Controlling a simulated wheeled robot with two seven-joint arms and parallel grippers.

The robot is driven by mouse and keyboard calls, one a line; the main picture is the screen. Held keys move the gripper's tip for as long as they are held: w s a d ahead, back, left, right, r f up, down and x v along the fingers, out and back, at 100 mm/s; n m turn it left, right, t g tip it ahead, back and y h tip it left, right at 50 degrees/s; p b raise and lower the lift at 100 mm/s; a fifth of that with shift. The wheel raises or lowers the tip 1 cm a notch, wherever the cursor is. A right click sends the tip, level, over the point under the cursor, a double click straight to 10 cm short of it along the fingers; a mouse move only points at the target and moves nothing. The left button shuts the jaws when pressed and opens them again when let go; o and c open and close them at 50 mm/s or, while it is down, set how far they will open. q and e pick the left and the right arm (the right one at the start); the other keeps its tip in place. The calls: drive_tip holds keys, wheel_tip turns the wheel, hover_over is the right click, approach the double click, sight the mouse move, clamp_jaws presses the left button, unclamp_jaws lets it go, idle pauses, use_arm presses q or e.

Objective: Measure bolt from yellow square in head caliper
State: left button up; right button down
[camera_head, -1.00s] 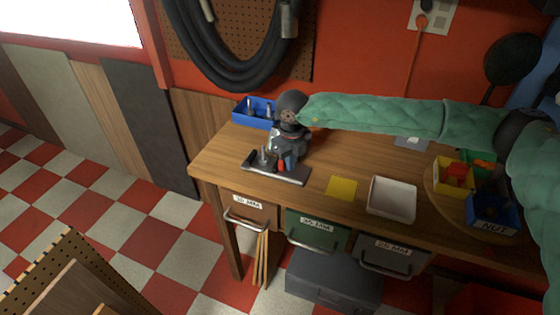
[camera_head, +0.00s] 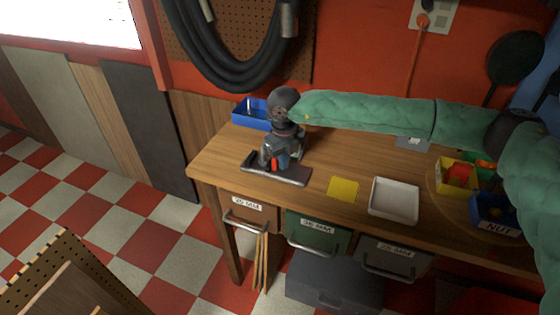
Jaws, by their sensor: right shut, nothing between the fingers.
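The yellow square (camera_head: 343,190) lies flat and bare on the workbench. The dark caliper base (camera_head: 283,175) lies to its left, near the bench's front edge. My right gripper (camera_head: 271,164) points down over the caliper; it is shut with nothing in it. The gripper and wrist hide most of the caliper's head, and I cannot see a bolt there. My left gripper is not in view.
A white tray (camera_head: 394,199) stands right of the yellow square. A blue bin (camera_head: 247,114) with metal parts stands at the back left. Yellow, green and blue NUT bins (camera_head: 494,222) stand at the right. Labelled drawers (camera_head: 318,232) sit below the bench top.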

drive_tip(key=shift+w+a+b, duration=0.1)
drive_tip(key=shift+a+b, duration=0.15)
drive_tip(key=shift+b, duration=0.1)
drive_tip(key=shift+w+a+b, duration=0.1)
drive_tip(key=shift+a+b, duration=0.2)
drive_tip(key=shift+a, duration=0.1)
drive_tip(key=shift+w+a+b, duration=0.2)
drive_tip(key=shift+a+b, duration=0.4)
drive_tip(key=shift+a, duration=0.1)
drive_tip(key=shift+d, duration=0.2)
drive_tip(key=shift+d, duration=0.1)
drive_tip(key=shift+s+d+b, duration=0.35)
drive_tip(key=shift+d+b, duration=0.05)
drive_tip(key=shift+b, duration=0.15)
